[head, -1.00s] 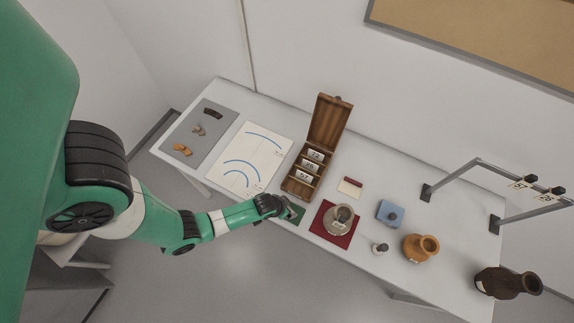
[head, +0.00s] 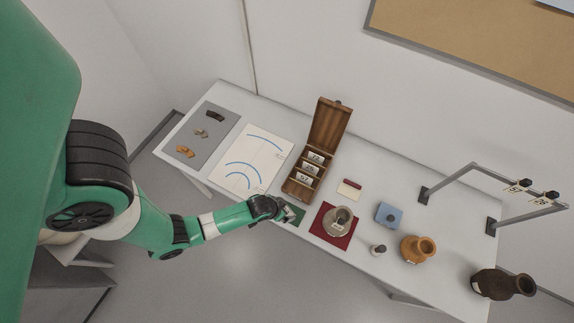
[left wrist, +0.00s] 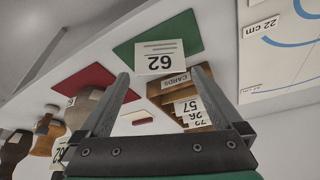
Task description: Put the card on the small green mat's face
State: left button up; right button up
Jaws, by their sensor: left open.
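The small green mat (head: 297,210) lies on the table in front of the wooden box. In the left wrist view the green mat (left wrist: 190,30) shows behind a white card (left wrist: 160,58) printed 62. The card overlaps the mat and appears to reach past its edge nearest the box. I cannot tell whether it lies flat. My left gripper (head: 286,214) is at the mat's left side. In the left wrist view its fingers (left wrist: 163,78) are open, with the card between them in the picture and gaps on both sides. My right gripper is out of view.
The open wooden box (head: 301,190) with numbered cards stands behind the mat. A dark red mat (head: 325,231) with a labelled grey pot (head: 336,222) is close on the right. The drawing sheet (head: 262,165) lies left. A blue block (head: 388,214) and orange jar (head: 415,250) stand further right.

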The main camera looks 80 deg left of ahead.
pick_arm(q)
jog(key=p+v, duration=0.4)
jog(key=v, duration=0.3)
jog(key=shift+r, duration=0.1)
